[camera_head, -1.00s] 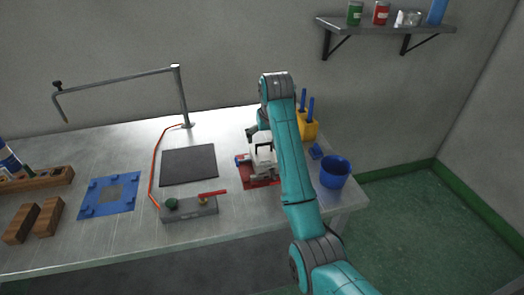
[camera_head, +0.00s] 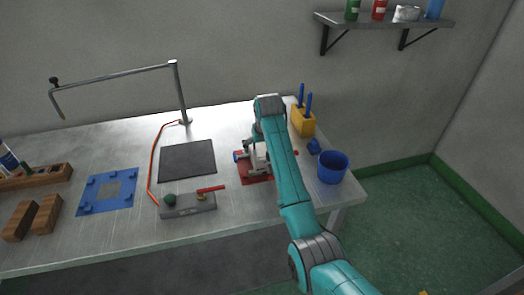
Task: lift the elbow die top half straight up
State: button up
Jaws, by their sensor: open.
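The elbow die (camera_head: 258,159) is a small light-grey block on a red mat (camera_head: 256,180) near the right end of the bench. My teal arm covers its right side, and the seam between its halves is too small to make out. My gripper (camera_head: 251,148) is open, low over the die and mostly hidden behind the arm. I cannot tell whether the fingers touch the top half.
A blue cup (camera_head: 333,167) and a yellow holder with blue-handled tools (camera_head: 304,123) stand right of the arm. A dark pad (camera_head: 187,160), a grey fixture with a red lever (camera_head: 188,204) and a blue plate (camera_head: 108,192) lie to the left.

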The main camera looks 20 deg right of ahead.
jog(key=c, duration=1.5)
jog(key=shift+r, duration=0.1)
jog(key=shift+c, duration=0.6)
